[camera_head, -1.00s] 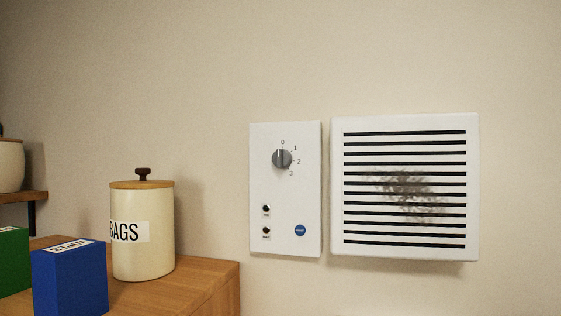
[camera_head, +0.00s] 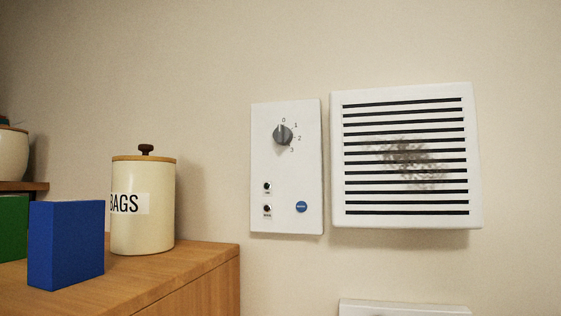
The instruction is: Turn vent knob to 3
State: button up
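The vent knob (camera_head: 283,135) is a round grey dial on a white control panel (camera_head: 262,165) on the wall. Marks 0, 1, 2 and 3 run clockwise from its top down its right side. The knob's light pointer line looks turned up, near 0. The panel also has two small dark switches or sockets and a blue round badge (camera_head: 301,207). The white vent (camera_head: 336,160) with black slots and a dark smudge is just right of the panel. My gripper is not in view.
A wooden cabinet (camera_head: 190,264) stands at lower left. On it are a cream BAGS canister (camera_head: 143,228), a blue box (camera_head: 66,245) and a green box (camera_head: 14,228). A white object (camera_head: 405,308) shows at the bottom edge. The wall before the panel is clear.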

aim_at(282, 135)
jog(key=z, duration=2.45)
jog(key=k, duration=1)
jog(key=u, duration=2)
jog(key=i, duration=1)
jog(key=z, duration=0.05)
